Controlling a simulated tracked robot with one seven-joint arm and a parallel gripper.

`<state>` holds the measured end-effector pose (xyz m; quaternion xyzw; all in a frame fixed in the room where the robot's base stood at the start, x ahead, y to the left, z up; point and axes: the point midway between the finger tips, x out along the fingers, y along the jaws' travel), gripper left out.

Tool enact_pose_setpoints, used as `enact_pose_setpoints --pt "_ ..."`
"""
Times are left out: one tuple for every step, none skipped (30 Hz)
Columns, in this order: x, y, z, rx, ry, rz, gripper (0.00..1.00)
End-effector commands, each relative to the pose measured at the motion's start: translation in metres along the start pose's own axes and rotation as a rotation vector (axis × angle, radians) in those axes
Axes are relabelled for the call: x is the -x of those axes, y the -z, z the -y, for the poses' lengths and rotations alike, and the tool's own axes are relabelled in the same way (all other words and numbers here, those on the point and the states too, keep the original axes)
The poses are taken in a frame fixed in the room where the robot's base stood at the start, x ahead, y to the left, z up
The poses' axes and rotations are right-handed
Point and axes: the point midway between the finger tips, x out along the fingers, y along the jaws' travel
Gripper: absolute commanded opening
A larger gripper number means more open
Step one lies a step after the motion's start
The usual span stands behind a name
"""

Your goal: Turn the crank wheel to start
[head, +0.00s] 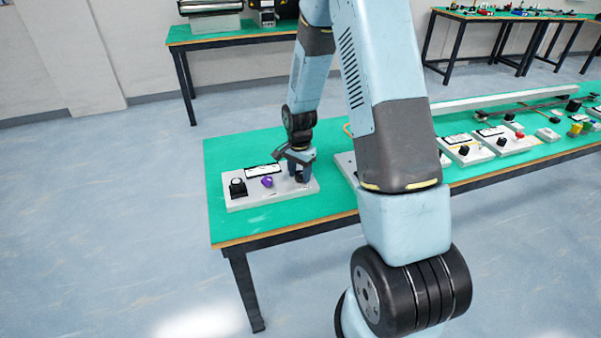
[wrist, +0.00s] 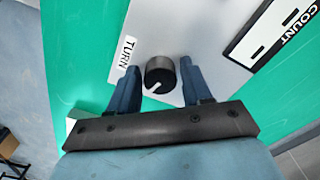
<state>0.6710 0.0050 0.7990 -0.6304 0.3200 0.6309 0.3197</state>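A round black knob (wrist: 160,72) with a white pointer line sits on a light grey panel (wrist: 185,25), beside a white label reading TURN (wrist: 128,56). It is the only wheel-like part in the wrist view; no crank handle shows on it. My gripper (wrist: 158,68) is open, with one blue finger on each side of the knob. The right finger is very near or touching it; a gap shows at the left finger. In the head view my gripper (head: 299,163) points down over the right end of the panel (head: 262,200) and partly hides the knob.
A COUNT label (wrist: 285,35) lies on the same panel. A purple part (head: 267,182) and a black knob on a dark base (head: 237,188) stand left of my gripper. More panels (head: 470,152) line the green table to the right.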

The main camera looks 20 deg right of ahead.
Motion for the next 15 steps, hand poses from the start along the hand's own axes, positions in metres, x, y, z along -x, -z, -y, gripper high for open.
enact_pose_setpoints --pt "0.0001 0.0 0.0001 0.0 0.0 0.0 0.44" --pt "0.0001 0.0 0.0001 0.0 0.0 0.0 0.41" --pt "0.0001 -0.0001 0.0001 0.0 0.0 0.0 0.37" --pt "0.0001 -0.0001 0.0001 0.0 0.0 0.0 0.34" --pt "0.0001 -0.0001 0.0002 0.0 0.0 0.0 0.31" --pt "0.0002 -0.0001 0.0002 0.0 0.0 0.0 0.27" --pt "0.0002 -0.0001 0.0003 0.0 0.0 0.0 0.25" --pt "0.0002 -0.0001 0.0003 0.0 0.0 0.0 0.22" --pt "0.0002 -0.0001 0.0003 0.0 0.0 0.0 0.18" --pt "0.0002 -0.0001 0.0004 0.0 0.0 0.0 0.15" --pt "0.0003 -0.0001 0.0004 0.001 0.001 0.0 0.12" --pt "0.0003 -0.0002 0.0005 0.001 0.001 0.0 0.08" --pt "0.0003 -0.0002 0.0005 0.001 0.001 0.0 0.06" --pt "0.0003 0.0037 -0.0023 -0.001 0.001 0.0 0.06" --pt "0.0003 0.0023 -0.0013 0.001 0.001 -0.001 0.06"
